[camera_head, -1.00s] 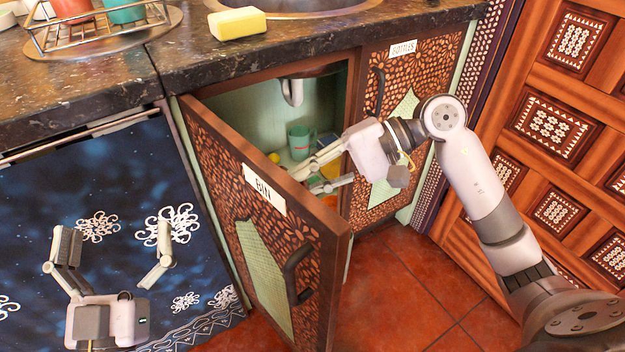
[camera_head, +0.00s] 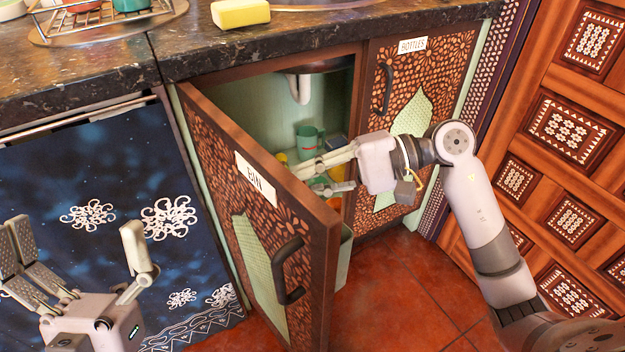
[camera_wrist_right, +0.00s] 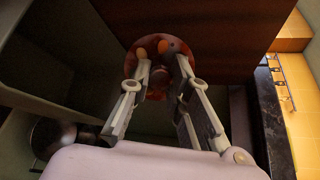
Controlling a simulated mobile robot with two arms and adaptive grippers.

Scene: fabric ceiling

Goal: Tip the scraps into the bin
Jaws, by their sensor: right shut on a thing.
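My right gripper (camera_head: 318,176) reaches in behind the open door marked BIN (camera_head: 262,200). It is shut on a round reddish-brown dish (camera_wrist_right: 152,84), seen between the fingertips in the right wrist view. A few small orange and pale bits, perhaps scraps (camera_wrist_right: 163,47), show on the dish. In the head view the door and the fingers hide most of it. A pale green surface, perhaps the bin (camera_head: 344,262), shows low behind the door's edge; its opening is hidden. My left gripper (camera_head: 75,245) is open and empty in front of the blue curtain.
A green mug (camera_head: 309,140) and small yellow and blue things stand inside the cupboard under a white pipe (camera_head: 300,90). A yellow sponge (camera_head: 240,13) lies on the dark counter (camera_head: 200,55). The BOTTLES door (camera_head: 420,100) is shut. Red floor tiles in front are clear.

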